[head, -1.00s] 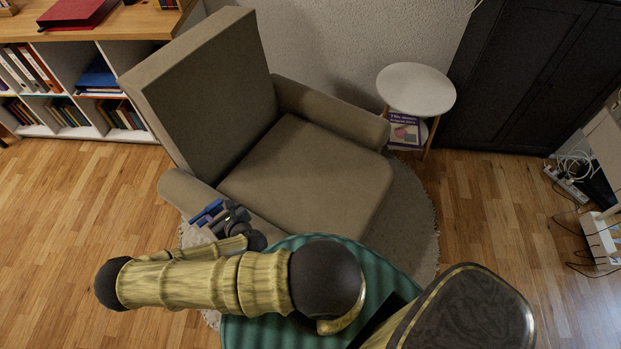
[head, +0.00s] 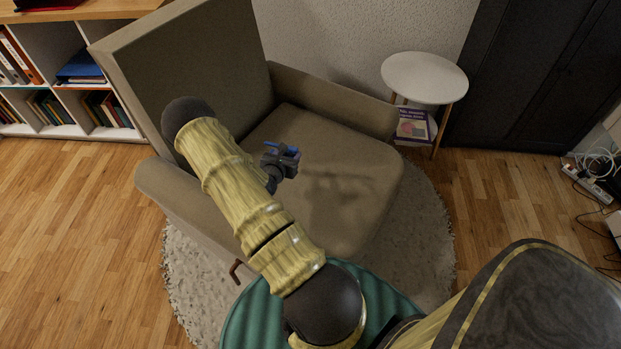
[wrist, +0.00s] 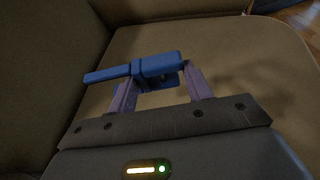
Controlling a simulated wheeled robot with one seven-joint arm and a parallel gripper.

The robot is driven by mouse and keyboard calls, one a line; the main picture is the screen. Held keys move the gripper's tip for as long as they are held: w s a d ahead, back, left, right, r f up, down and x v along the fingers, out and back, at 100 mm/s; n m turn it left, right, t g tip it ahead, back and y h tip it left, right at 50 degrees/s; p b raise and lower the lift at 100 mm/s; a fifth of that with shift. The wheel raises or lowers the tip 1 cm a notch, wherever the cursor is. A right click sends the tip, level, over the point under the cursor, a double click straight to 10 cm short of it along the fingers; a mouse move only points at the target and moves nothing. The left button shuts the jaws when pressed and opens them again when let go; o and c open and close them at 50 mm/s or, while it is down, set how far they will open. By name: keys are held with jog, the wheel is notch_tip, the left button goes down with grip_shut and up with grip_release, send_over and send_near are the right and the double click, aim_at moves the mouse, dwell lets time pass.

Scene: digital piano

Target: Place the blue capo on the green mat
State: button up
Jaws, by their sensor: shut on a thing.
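The blue capo (wrist: 155,68) is held between the two fingers of my gripper (wrist: 160,90) in the wrist view. Its long bar points left, and the armchair seat lies below and beyond it. In the head view my gripper (head: 284,152) is over the armchair seat, with part of the blue capo (head: 283,147) showing at its tip. The gripper is shut on the capo and holds it above the cushion. I see no green mat that I can make out; a ribbed green round surface (head: 250,318) lies under my arm at the bottom of the head view.
The beige armchair (head: 335,190) stands on a round grey rug (head: 195,285). A white side table (head: 424,77) with a book below stands at the back right, beside a dark cabinet (head: 540,90). A bookshelf (head: 70,120) is at the left. Wooden floor is clear at lower left.

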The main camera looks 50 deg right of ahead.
jog(key=s+d+f+m+g+h+b, duration=0.1)
jog(key=s+d+f+m+g+b, duration=0.1)
jog(key=d, duration=0.7)
jog(key=shift+s+d+m+g+b, duration=0.15)
jog(key=shift+s+m+g+b, duration=0.35)
jog(key=shift+s+b, duration=0.45)
jog(key=shift+w+f, duration=0.1)
jog(key=b, duration=0.2)
send_over(315, 175)
jog(key=shift+f, duration=3.15)
jog(key=shift+f+b, duration=0.4)
jog(key=shift+f, duration=1.45)
jog(key=shift+f, duration=0.15)
